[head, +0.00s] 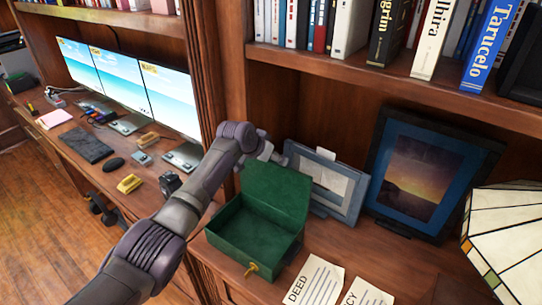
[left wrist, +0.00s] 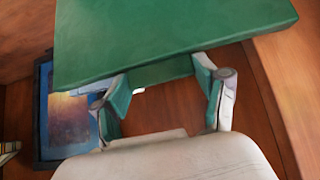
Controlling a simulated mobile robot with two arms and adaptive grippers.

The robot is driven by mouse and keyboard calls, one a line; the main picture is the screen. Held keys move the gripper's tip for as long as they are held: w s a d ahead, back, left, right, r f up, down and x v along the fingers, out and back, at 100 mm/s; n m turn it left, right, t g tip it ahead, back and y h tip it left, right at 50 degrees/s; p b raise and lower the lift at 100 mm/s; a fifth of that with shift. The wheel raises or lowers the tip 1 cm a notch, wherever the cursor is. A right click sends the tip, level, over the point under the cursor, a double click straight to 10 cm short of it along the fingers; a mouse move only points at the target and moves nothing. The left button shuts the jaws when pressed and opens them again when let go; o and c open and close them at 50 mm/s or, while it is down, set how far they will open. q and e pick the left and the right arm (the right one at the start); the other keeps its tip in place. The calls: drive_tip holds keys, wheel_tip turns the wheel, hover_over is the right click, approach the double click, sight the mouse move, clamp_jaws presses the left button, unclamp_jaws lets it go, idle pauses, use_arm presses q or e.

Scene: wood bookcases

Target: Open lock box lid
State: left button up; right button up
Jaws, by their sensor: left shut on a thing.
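The green lock box (head: 232,253) sits on the wooden desk, with a brass key or latch (head: 251,268) at its front. Its lid (head: 275,192) is raised to a steep, near-upright angle and the box's inside shows. My left gripper (head: 268,154) is at the upper back edge of the lid, partly hidden behind it. In the left wrist view the lid (left wrist: 170,30) fills the top of the picture, and my left gripper's fingers (left wrist: 160,80) stand apart against it, shut on it. My right gripper is not in view.
A grey picture frame (head: 320,182) stands close behind the lid, with a larger blue frame (head: 425,172) right of it. Papers (head: 312,281) lie right of the box. A stained-glass lamp (head: 512,235) is at far right. A book shelf (head: 400,88) hangs above.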

use_arm(q)
drive_tip(key=o, duration=1.5)
drive_tip(key=shift+d, duration=0.25)
drive_tip(key=shift+o, duration=0.9)
drive_tip(key=shift+d+f, duration=0.1)
drive_tip(key=shift+d, duration=0.05)
drive_tip(key=v, duration=1.2)
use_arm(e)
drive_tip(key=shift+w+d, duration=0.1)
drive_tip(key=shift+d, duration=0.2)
